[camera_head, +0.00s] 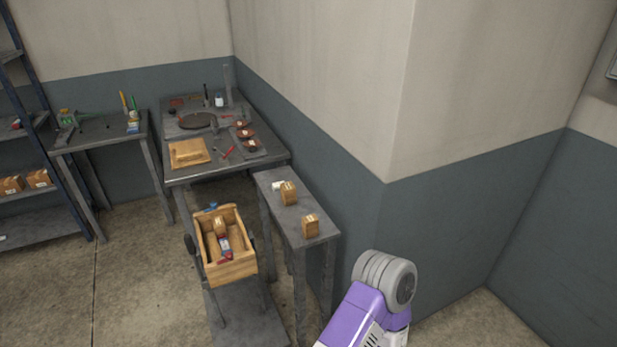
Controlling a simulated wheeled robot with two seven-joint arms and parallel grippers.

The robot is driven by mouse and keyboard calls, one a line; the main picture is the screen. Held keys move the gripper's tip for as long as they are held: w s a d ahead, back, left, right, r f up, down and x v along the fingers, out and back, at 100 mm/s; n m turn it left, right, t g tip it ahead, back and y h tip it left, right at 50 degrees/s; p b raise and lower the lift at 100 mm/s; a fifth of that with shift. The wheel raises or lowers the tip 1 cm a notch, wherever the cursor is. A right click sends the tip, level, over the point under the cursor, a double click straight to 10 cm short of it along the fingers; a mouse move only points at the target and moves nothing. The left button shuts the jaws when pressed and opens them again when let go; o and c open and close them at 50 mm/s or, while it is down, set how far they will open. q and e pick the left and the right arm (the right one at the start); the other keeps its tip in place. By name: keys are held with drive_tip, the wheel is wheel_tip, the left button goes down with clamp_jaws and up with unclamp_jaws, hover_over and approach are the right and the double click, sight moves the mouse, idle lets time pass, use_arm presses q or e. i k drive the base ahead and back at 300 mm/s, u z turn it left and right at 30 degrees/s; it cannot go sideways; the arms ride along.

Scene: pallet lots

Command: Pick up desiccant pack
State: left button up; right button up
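I cannot tell for sure which thing is the desiccant pack. A small white item (277,186) lies on the narrow grey bench (299,219), beside a small brown box (289,194); it is too small to identify. No gripper shows. A purple and grey part of my arm is at the lower right, well apart from the bench and crate.
A second brown box (310,226) stands at the near end of the narrow bench. A cluttered dark worktable (188,175), a side table (91,136) and shelving (52,222) lie behind and left. A wall corner (386,182) juts out at right. Floor at left is clear.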

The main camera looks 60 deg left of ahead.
sight(276, 186)
drive_tip(key=i, duration=0.65)
drive_tip(key=u, duration=2.65)
